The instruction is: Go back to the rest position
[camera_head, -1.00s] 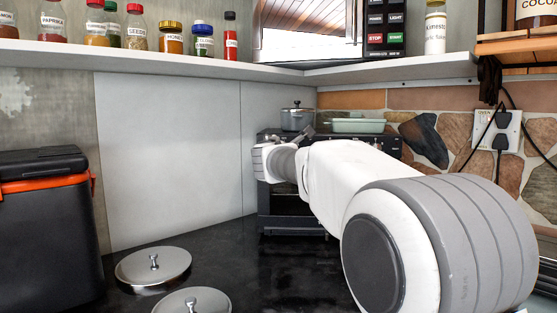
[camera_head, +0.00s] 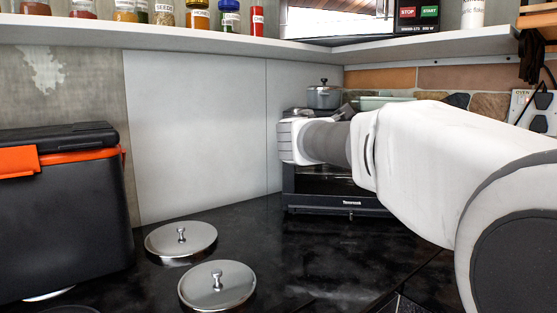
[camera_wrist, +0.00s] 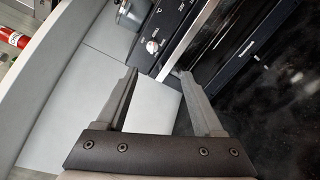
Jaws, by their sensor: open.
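My gripper (camera_wrist: 158,88) shows in the wrist view with its two fingers spread apart and nothing between them. Beyond the fingers are the white wall panel and the dark front of the toaster oven. In the head view my arm reaches from the right toward the oven (camera_head: 335,190), and its wrist hides part of the oven. The gripper fingers are mostly hidden there behind my arm. The oven's knob panel (camera_wrist: 163,38) is close beyond the fingertips in the wrist view.
A grey pot (camera_head: 324,96) and a pale green dish (camera_head: 377,102) sit on the oven. Two steel lids (camera_head: 217,288) (camera_head: 181,240) lie on the black counter. A black box with orange trim (camera_head: 62,215) stands left. A shelf (camera_head: 200,36) with jars overhangs. The counter's middle is clear.

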